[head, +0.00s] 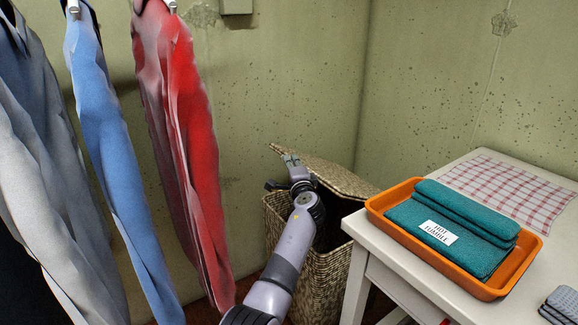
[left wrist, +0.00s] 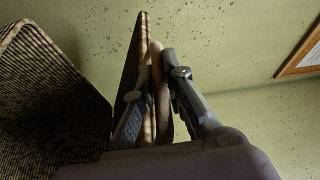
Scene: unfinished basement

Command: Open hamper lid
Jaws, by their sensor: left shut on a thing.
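The woven wicker hamper (head: 285,236) stands in the corner, left of the white table. Its lid (head: 330,172) is tilted up off the rim, with a dark gap under it. My left gripper (head: 290,165) is at the lid's left edge. In the left wrist view its two fingers (left wrist: 155,105) are shut on the lid's edge, with the lid (left wrist: 143,60) seen edge-on between them. The hamper body (left wrist: 45,90) shows at the left there. My arm hides part of the hamper's front. My right gripper is not in view.
Hanging clothes, grey, blue and red (head: 190,150), fill the left side, close to my arm. The white table (head: 385,245) at the right holds an orange tray (head: 500,287) with folded teal towels (head: 455,235) and a checked cloth (head: 510,190). Walls stand close behind the hamper.

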